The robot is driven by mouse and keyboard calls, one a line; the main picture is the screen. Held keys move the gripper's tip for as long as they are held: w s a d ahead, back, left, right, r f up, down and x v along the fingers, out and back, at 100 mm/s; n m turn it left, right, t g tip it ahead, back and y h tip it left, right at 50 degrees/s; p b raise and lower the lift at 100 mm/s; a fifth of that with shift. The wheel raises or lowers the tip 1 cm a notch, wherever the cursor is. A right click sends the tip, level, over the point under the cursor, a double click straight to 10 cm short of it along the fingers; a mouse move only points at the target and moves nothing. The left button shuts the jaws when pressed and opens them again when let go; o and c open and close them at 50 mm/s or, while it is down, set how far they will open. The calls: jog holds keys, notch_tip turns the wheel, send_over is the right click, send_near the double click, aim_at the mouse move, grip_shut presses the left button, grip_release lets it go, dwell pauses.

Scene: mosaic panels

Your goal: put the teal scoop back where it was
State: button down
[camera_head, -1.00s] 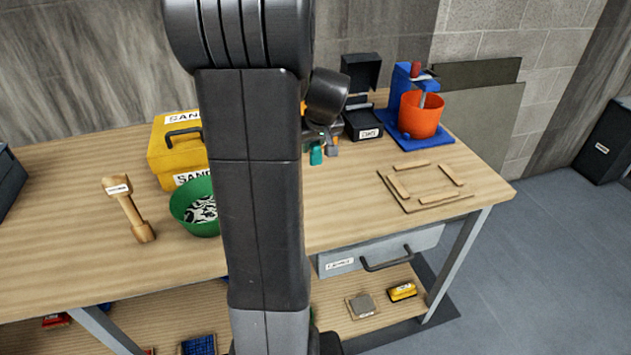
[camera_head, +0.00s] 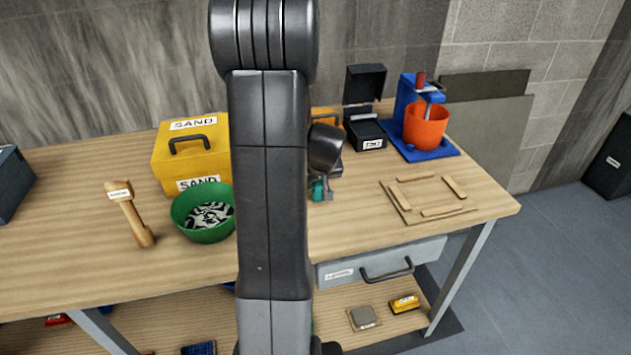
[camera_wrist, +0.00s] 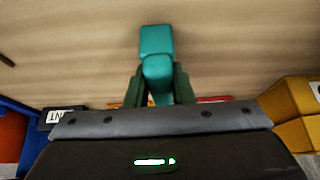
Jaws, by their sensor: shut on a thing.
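The teal scoop (camera_wrist: 156,42) shows in the wrist view, pointing away from the jaws, with the wooden bench top (camera_wrist: 70,60) behind it. My gripper (camera_wrist: 157,85) is shut on the scoop, one dark finger on each side of it. In the head view my gripper (camera_head: 323,190) is over the middle of the bench, right of the green bowl, with a small part of the teal scoop (camera_head: 318,190) showing at its tip. My arm hides much of that area. I cannot tell whether the scoop touches the bench.
A yellow sand box (camera_head: 190,155) and a green bowl (camera_head: 204,228) of black and white pieces stand left of my arm. A wooden mallet (camera_head: 130,215) lies farther left. To the right are a black box (camera_head: 368,133), an orange bucket (camera_head: 427,125) and a wooden frame (camera_head: 400,206).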

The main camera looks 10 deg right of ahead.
jog(key=shift+f+b, duration=0.2)
jog(key=shift+b, duration=0.1)
jog(key=c, duration=1.3)
grip_release()
jog(key=shift+r, duration=0.1)
jog(key=shift+o, duration=0.2)
jog(key=shift+r+p, duration=0.15)
jog(key=shift+p, duration=0.15)
jog(key=b+v, duration=0.1)
jog(key=v, duration=1.1)
